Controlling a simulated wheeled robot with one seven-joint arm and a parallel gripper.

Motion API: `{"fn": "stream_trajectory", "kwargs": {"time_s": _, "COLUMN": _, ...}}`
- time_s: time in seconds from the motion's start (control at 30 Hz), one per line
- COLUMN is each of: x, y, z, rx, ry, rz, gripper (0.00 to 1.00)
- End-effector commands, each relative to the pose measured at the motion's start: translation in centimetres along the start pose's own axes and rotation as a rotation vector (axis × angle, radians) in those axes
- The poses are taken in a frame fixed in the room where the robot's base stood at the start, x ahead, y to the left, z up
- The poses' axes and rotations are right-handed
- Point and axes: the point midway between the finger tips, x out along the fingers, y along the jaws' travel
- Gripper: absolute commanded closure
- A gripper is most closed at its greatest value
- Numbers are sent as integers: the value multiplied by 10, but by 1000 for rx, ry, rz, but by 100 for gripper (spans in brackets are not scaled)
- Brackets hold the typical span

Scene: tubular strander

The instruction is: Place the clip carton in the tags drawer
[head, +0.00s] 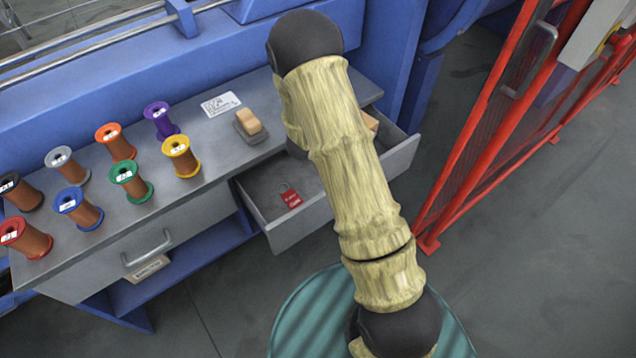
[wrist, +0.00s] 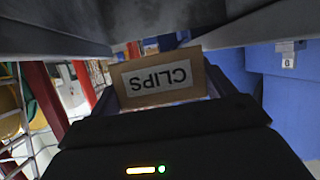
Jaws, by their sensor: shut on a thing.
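The clip carton (wrist: 158,84) is a tan cardboard box with a white CLIPS label, upside down in the wrist view. My gripper (wrist: 160,92) is shut on it, with a finger on each side. In the head view my arm hides the gripper; a small tan piece, likely the carton (head: 371,121), shows beside the arm over the drawer's far right part. The open drawer (head: 300,226) is grey and holds a red tag (head: 291,198) on its floor; I take it as the tags drawer. Whether the carton touches the drawer is hidden.
The grey bench top (head: 215,150) carries several wire spools, a white printed card (head: 221,104) and a tan block on a grey base (head: 249,123). A closed drawer (head: 150,250) is left of the open one. A red mesh fence (head: 490,130) stands right.

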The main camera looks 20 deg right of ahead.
Motion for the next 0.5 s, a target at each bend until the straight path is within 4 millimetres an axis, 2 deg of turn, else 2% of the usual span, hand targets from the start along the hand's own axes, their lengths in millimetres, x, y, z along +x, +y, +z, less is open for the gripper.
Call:
{"fn": "stream_trajectory", "kwargs": {"time_s": 0.03, "x": 10, "y": 2, "z": 16, "rx": 20, "ry": 3, "rz": 40, "gripper": 48}}
{"fn": "stream_trajectory", "kwargs": {"time_s": 0.13, "x": 17, "y": 7, "z": 24, "rx": 46, "ry": 3, "rz": 104, "gripper": 48}}
{"fn": "stream_trajectory", "kwargs": {"time_s": 0.5, "x": 19, "y": 11, "z": 25, "rx": 60, "ry": 2, "rz": 145, "gripper": 48}}
